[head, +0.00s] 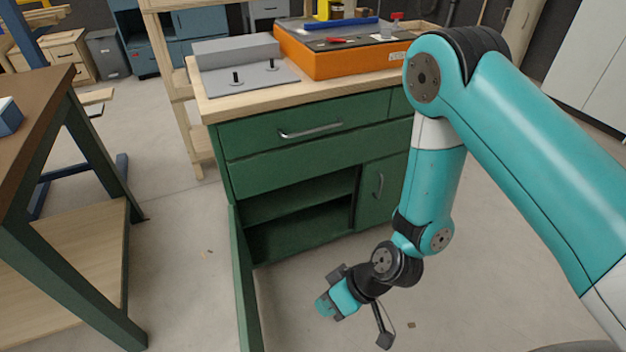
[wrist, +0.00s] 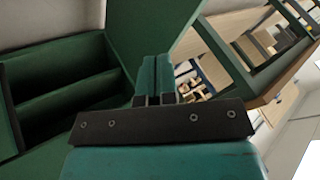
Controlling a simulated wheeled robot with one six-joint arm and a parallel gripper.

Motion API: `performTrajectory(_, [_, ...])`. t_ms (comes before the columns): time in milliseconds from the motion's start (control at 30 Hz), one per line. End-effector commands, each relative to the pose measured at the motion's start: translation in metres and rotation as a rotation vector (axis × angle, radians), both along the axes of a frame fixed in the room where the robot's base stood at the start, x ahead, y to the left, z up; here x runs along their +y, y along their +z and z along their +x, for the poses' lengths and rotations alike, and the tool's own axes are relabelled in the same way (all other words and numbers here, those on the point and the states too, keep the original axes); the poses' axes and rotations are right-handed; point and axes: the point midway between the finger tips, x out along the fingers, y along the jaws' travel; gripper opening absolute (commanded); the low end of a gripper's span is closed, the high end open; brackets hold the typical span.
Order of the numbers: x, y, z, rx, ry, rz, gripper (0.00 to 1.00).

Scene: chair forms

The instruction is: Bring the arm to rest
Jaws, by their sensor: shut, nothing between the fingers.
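My arm, teal with black joints, reaches in from the right in the head view and hangs bent down in front of the green cabinet (head: 290,165). My gripper (head: 322,306) is low over the floor, in front of the open lower compartment, with nothing held. In the wrist view the two teal fingers of my gripper (wrist: 156,78) lie close together, shut and empty. The cabinet door (head: 243,290) stands swung open to the left of my gripper; it also shows in the wrist view (wrist: 150,30).
A brown-topped table (head: 30,120) with a lower wooden shelf stands at the left. On the cabinet's wooden top are a grey fixture (head: 250,80) with two black pegs and an orange box (head: 340,62). The compartment's shelves look empty. Bare floor (head: 185,240) lies between table and cabinet.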

Motion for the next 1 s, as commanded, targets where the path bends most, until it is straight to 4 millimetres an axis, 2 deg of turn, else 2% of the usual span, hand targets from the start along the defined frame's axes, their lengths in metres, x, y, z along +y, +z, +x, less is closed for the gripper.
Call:
performTrajectory(100, [0.003, 0.054, 0.019, 0.0, 0.013, 0.012, 0.0])
performTrajectory(200, [0.0, 0.105, 0.026, 0.016, 0.025, 0.004, 0.0])
performTrajectory(367, [-0.015, 0.18, 0.023, 0.036, 0.028, -0.035, 0.0])
performTrajectory(500, [-0.037, 0.239, 0.007, 0.049, 0.011, -0.091, 0.0])
performTrajectory(600, [-0.055, 0.273, -0.009, 0.054, -0.014, -0.138, 0.0])
performTrajectory(700, [-0.071, 0.298, -0.026, 0.06, -0.041, -0.18, 0.0])
performTrajectory(1000, [-0.111, 0.342, -0.071, 0.065, -0.133, -0.28, 0.0])
